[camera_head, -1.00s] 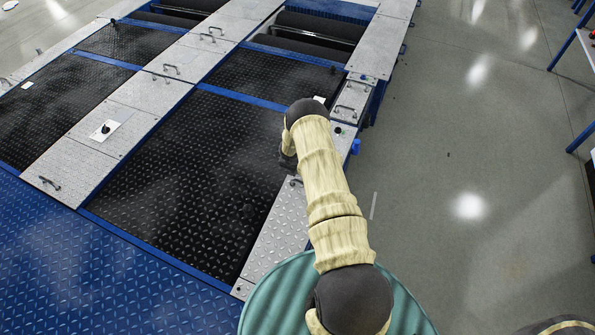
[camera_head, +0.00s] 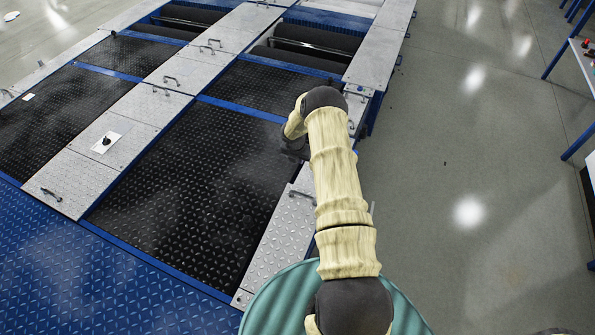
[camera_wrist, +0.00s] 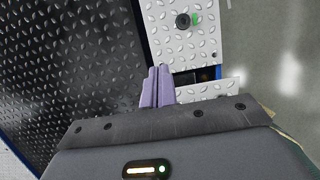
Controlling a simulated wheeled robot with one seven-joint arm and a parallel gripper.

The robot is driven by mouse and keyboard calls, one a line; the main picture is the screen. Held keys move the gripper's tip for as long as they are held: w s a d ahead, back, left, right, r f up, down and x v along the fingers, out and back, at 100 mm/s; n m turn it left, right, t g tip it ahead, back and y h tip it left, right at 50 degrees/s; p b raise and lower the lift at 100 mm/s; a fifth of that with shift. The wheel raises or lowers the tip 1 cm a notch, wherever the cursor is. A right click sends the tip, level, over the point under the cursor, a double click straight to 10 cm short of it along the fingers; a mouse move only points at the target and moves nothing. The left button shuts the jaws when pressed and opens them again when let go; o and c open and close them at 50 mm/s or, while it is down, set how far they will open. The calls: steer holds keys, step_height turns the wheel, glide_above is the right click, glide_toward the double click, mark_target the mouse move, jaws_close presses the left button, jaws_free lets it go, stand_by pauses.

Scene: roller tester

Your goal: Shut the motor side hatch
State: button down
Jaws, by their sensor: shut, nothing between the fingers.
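My gripper (camera_wrist: 157,86) is shut and empty, its two pale purple fingers together in the wrist view. In the head view its dark wrist part (camera_head: 295,148) is over the right edge of the black tread plates, and its fingertips are hidden. Just beyond and right of the fingers, the wrist view shows a silver tread plate (camera_wrist: 186,45) with a dark round knob (camera_wrist: 183,21) and a green spot. A narrow dark opening (camera_wrist: 184,79) lies between this plate and a nearer silver piece (camera_wrist: 216,88). I cannot tell for sure which plate is the motor side hatch.
In the head view a long silver plate (camera_head: 278,245) with a handle lies nearer along the tester's right edge. Black tread plates (camera_head: 190,185) fill the left. A green ribbed round object (camera_head: 275,300) is under my arm. Grey floor (camera_head: 470,150) at right is open.

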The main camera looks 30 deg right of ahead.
steer(key=shift+w+d+r, duration=0.2)
steer(key=shift+d+r, duration=0.05)
steer(key=shift+r, duration=0.15)
steer(key=shift+w+d+r, duration=0.15)
steer(key=shift+d+r, duration=0.05)
steer(key=shift+r, duration=0.2)
step_height(320, 180, up, 4)
steer(key=b, duration=0.4)
glide_above(298, 189)
steer(key=s+a, duration=0.2)
steer(key=shift+s+a+r+g+y, duration=0.2)
steer(key=shift+g+y, duration=0.2)
steer(key=shift+y, duration=0.1)
steer(key=f, duration=0.4)
steer(key=w+d+f+b, duration=0.1)
steer(key=f, duration=0.4)
steer(key=d+f+b, duration=0.1)
steer(key=f, duration=0.3)
steer(key=shift+w+f, duration=0.4)
